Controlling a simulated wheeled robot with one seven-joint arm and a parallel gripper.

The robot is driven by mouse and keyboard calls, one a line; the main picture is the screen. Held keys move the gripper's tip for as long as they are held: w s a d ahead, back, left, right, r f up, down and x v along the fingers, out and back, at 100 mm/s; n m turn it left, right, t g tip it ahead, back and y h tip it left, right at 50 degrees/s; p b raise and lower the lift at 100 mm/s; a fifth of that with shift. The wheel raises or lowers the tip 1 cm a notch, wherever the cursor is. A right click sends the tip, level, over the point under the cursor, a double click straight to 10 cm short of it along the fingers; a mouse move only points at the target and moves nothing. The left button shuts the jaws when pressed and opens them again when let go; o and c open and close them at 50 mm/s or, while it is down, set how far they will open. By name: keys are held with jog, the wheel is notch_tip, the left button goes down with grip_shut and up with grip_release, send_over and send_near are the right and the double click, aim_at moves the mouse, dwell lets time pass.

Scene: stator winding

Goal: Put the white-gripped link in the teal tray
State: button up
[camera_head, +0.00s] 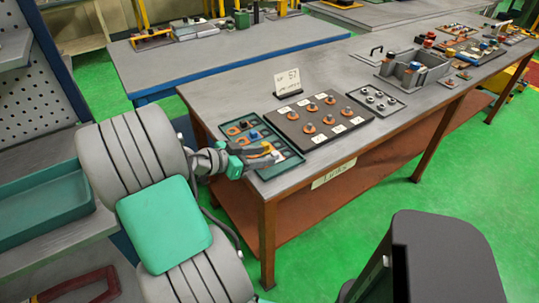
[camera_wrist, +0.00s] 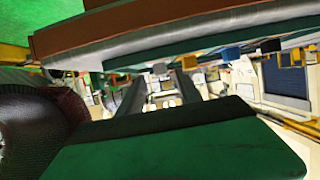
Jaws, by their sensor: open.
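The teal tray (camera_head: 286,167) lies at the table's near left corner, with small orange, blue and pale parts in its compartments. My gripper (camera_head: 270,157) is at the tray's near left side, low over it, and partly covers its near compartments. Its two fingers stand apart in the wrist view (camera_wrist: 163,88), with nothing clearly held between them. A small white and orange piece shows beside the fingertips in the head view. I cannot tell whether it is the white-gripped link, or whether the gripper touches it.
A brown board (camera_head: 318,118) with several orange-based parts lies right of the tray, with a white sign (camera_head: 288,82) behind it. A dark plate (camera_head: 376,97) and a grey bin (camera_head: 417,70) lie farther right. A black chair-like object (camera_head: 440,255) stands in front.

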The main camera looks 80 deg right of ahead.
jog(key=w+a+f+n+t+y, duration=0.25)
jog(key=w+a+n+t, duration=0.55)
jog(key=w+a, duration=0.9)
jog(key=w+a+n+t+y, duration=0.3)
jog(key=a+n+y, duration=0.5)
jog(key=a+n, duration=1)
jog(key=a, duration=1)
jog(key=shift+w+r+n, duration=0.15)
jog(key=shift+r+n, duration=0.15)
notch_tip(320, 180, up, 6)
jog(key=w+p, duration=0.1)
jog(key=p, duration=0.3)
jog(key=shift+r+t+p, duration=0.15)
jog(key=shift+t+p, duration=0.15)
jog(key=shift+p, duration=0.05)
